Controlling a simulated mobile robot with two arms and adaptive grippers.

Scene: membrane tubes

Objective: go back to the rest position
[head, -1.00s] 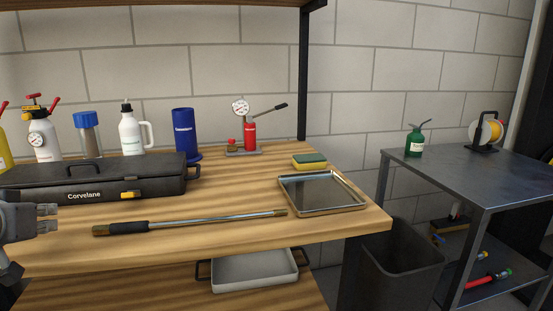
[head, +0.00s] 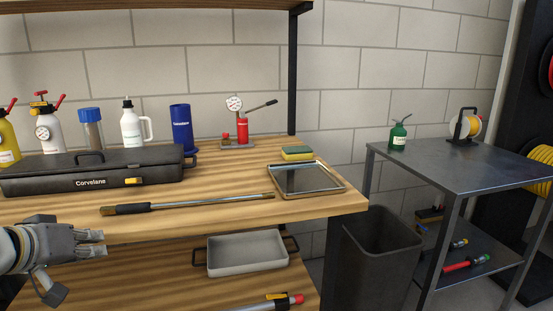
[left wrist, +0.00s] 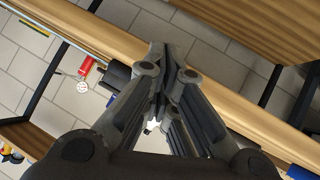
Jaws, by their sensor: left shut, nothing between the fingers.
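My left gripper (head: 92,243) is at the lower left of the head view, in front of the workbench's front edge (head: 230,226). Its fingers point right. In the left wrist view the fingers (left wrist: 165,75) are together, with nothing between them. It touches nothing that I can see. My right gripper is in neither view.
On the bench are a black case (head: 60,175), a long metal bar (head: 210,203), a metal tray (head: 300,178) and several bottles behind. A grey bin (head: 210,254) sits on the lower shelf. A dark waste bin (head: 375,255) and a metal cart (head: 460,168) stand to the right.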

